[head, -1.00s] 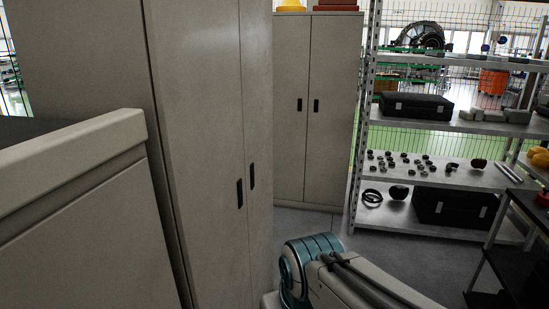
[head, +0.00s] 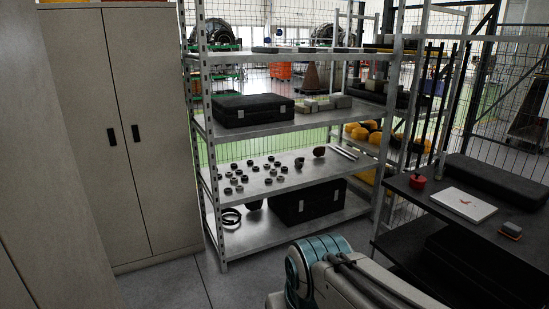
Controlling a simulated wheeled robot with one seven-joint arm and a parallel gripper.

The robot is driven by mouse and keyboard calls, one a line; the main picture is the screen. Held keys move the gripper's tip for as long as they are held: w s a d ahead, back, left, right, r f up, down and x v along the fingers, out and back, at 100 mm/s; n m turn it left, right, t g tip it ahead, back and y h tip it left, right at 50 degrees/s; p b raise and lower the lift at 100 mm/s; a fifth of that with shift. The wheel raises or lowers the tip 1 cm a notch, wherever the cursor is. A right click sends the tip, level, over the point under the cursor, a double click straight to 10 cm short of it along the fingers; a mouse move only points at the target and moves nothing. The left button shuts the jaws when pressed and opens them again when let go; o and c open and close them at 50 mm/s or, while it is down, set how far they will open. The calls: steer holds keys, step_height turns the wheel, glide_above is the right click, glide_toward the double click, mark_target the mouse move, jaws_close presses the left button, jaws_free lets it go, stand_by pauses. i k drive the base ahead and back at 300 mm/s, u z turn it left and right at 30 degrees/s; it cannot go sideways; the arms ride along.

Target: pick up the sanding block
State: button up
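A small grey and orange block (head: 510,231), which looks like the sanding block, lies on the dark table (head: 415,196) at the right of the head view. It sits near the table's front, to the right of and below a white sheet or booklet. Nothing touches it. Only part of my arm shows at the bottom centre. My gripper is out of the picture, so its opening and anything in it are hidden.
On the same table are the white booklet (head: 465,204), a red object (head: 417,181) and a long black case (head: 497,180). A metal shelf rack (head: 290,129) with cases and small parts stands ahead, beside a beige cabinet (head: 150,130). Some grey floor (head: 165,288) is clear.

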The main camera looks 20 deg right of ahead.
mark_target(511, 231)
steer(key=z, duration=0.9)
steer(key=i, duration=0.9)
steer(key=z, duration=1.45)
steer(key=i, duration=1.35)
steer(key=z, duration=0.3)
